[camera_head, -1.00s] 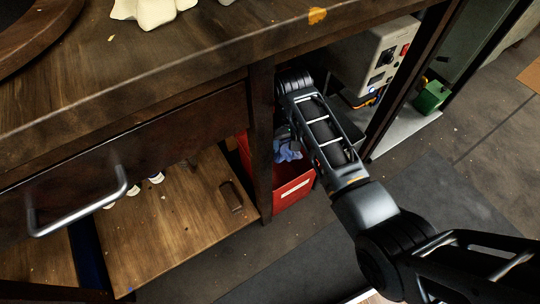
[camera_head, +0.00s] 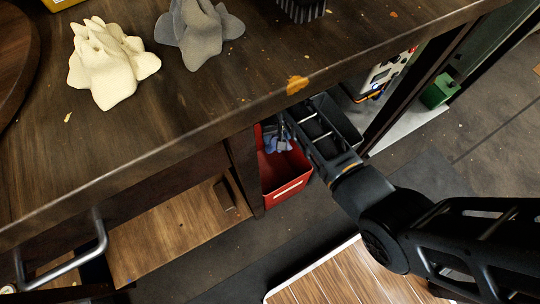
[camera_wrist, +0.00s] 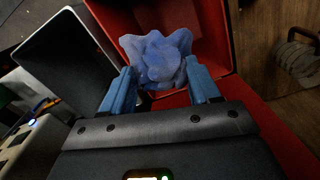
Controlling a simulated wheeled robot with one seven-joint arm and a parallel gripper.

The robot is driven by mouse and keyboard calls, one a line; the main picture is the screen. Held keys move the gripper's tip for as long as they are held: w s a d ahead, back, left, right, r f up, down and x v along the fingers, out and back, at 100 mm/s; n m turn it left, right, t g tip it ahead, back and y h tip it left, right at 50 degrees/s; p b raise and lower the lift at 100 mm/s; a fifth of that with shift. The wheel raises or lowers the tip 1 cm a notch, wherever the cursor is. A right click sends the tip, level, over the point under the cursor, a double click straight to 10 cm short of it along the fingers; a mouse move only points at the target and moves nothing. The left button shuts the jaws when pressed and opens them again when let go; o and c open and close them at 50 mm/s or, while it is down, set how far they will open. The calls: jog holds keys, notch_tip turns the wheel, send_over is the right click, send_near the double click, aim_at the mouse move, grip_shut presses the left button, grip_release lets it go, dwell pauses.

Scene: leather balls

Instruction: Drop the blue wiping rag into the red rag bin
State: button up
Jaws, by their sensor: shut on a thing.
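The blue rag (camera_wrist: 158,50) is bunched between the two blue fingers of my gripper (camera_wrist: 160,72) in the wrist view. My gripper is shut on it. The red rag bin (camera_head: 288,188) stands on the floor under the bench in the head view. In the head view the rag (camera_head: 277,145) shows at the bin's mouth, partly hidden by my arm. I cannot tell how deep it hangs or whether it touches the bin.
A dark grey bin (camera_head: 347,122) stands right of the red bin. The wooden bench top (camera_head: 215,105) overhangs it. A wooden lower shelf (camera_head: 175,225) lies to the left. A green box (camera_head: 438,92) is at the far right.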

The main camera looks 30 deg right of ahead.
notch_tip(320, 180, down, 4)
jog(key=b, duration=0.3)
jog(key=shift+f, duration=0.1)
jog(key=o, duration=1.1)
jog(key=shift+o, duration=0.2)
notch_tip(320, 180, up, 8)
jog(key=p, duration=0.2)
jog(key=shift+p, duration=0.35)
